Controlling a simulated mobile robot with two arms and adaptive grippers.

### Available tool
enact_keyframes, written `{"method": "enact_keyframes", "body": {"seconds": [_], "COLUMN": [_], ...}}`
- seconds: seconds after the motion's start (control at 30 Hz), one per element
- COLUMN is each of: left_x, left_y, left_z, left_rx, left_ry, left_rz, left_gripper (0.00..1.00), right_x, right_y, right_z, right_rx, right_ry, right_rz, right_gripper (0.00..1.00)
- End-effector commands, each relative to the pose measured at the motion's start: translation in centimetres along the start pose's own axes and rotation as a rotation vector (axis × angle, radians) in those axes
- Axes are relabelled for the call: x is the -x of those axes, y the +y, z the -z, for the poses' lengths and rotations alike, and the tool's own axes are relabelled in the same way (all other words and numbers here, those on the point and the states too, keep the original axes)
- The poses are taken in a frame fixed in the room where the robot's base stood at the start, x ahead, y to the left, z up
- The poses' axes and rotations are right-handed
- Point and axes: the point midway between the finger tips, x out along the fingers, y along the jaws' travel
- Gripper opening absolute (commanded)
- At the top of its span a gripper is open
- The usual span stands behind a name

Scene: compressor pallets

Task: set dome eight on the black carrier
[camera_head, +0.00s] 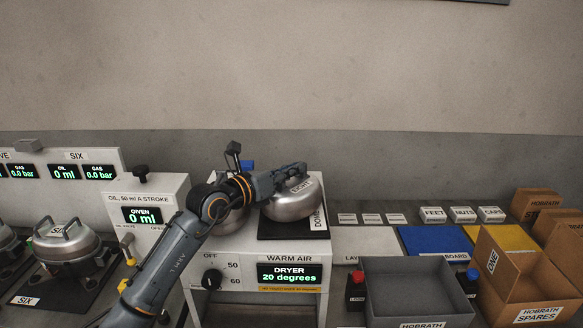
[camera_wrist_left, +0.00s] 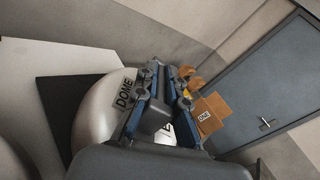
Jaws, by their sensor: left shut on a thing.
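Dome eight (camera_head: 290,205) is a silver rounded dome with a label reading EIGHT, at or just above a black mat (camera_head: 290,232) on top of the dryer. Whether it touches the mat I cannot tell. My left gripper (camera_head: 294,174) is shut on its top handle. In the left wrist view the dome (camera_wrist_left: 91,120) shows pale beside the gripper fingers (camera_wrist_left: 165,112), with the black mat (camera_wrist_left: 70,90) behind it. A black plate (camera_head: 42,292) labelled SIX carries a compressor at left; no plate marked eight is visible. My right gripper is not in view.
Another silver dome (camera_head: 232,221) stands left of dome eight, partly behind my arm. The dryer (camera_head: 235,276) reads 20 degrees. To the right are a grey bin (camera_head: 416,300), a blue mat (camera_head: 432,240) and cardboard boxes (camera_head: 530,275). A wall rises behind.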

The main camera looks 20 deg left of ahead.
Motion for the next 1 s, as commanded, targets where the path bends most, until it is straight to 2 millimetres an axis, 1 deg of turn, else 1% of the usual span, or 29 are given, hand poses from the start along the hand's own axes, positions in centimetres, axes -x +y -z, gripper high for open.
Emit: {"method": "enact_keyframes", "body": {"seconds": [0.03, 0.17, 0.2, 0.27, 0.3, 0.57, 0.67, 0.77, 0.87, 1.0], "left_x": [0.1, 0.0, 0.0, 0.0, 0.0, 0.0, 0.1, 1.1, 2.9, 6.0], "left_y": [-0.1, -0.1, 0.1, 0.0, 0.0, 0.0, -0.1, 0.1, 0.1, 0.2], "left_z": [-0.4, -0.2, 0.2, 0.2, 0.2, 0.1, -0.2, 0.2, 0.4, 0.5], "left_rx": [-0.002, -0.001, 0.0, 0.0, 0.0, 0.0, -0.001, -0.002, -0.003, -0.005], "left_ry": [-0.009, -0.008, 0.0, 0.0, 0.0, 0.0, 0.0, 0.0, 0.001, 0.001], "left_rz": [0.003, 0.003, 0.0, 0.0, 0.0, 0.001, 0.0, 0.0, 0.0, -0.001], "left_gripper": [0.0, 0.0, 0.12, 0.24, 0.32, 0.32, 0.32, 0.32, 0.32, 0.32], "right_x": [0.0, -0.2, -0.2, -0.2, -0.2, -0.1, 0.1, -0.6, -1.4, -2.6], "right_y": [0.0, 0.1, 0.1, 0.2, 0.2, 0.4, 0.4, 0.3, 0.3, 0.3], "right_z": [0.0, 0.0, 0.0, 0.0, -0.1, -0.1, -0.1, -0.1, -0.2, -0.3], "right_rx": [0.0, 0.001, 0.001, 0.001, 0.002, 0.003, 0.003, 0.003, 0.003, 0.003], "right_ry": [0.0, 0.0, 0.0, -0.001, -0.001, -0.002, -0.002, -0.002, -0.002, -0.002], "right_rz": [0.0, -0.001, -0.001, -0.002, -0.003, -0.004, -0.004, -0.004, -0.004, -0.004], "right_gripper": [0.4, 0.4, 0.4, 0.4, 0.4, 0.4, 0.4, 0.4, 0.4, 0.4]}}
